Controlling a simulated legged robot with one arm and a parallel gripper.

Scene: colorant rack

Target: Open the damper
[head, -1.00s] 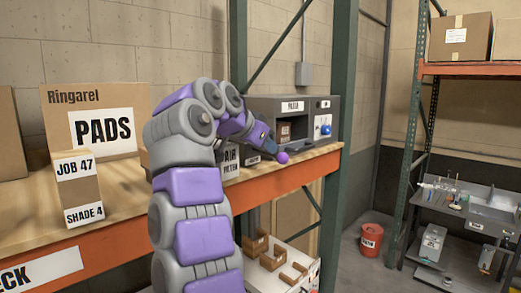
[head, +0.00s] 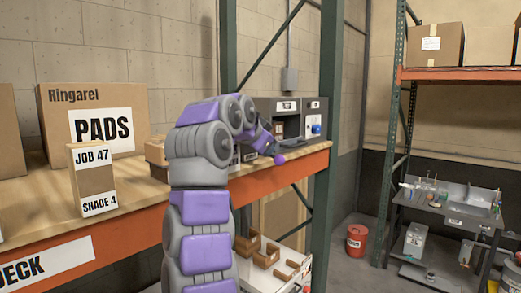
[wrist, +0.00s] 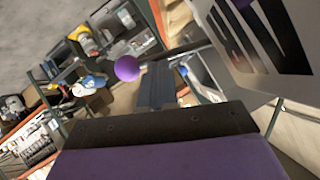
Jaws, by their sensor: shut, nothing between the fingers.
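No part is clearly marked as a damper. A grey cabinet (head: 261,106) stands at the right end of the shelf, with an open dark bay and a blue knob (head: 316,129) on its right panel. Its small labels are too blurred to read. My gripper (head: 275,151) is in front of the cabinet's lower left part, left of the knob and apart from it. It is shut and empty. A purple ball (head: 280,159) shows at its tip. In the wrist view my gripper (wrist: 157,88) is a dark narrow shape, with the purple ball (wrist: 127,68) beside it.
The wooden shelf (head: 130,207) has an orange front beam. A PADS carton (head: 60,105) and a JOB 47 box (head: 92,180) stand at left. A green post (head: 330,80) rises at the shelf's right end. A red bucket (head: 356,241) is on the floor. A grey bench (head: 455,212) stands at right.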

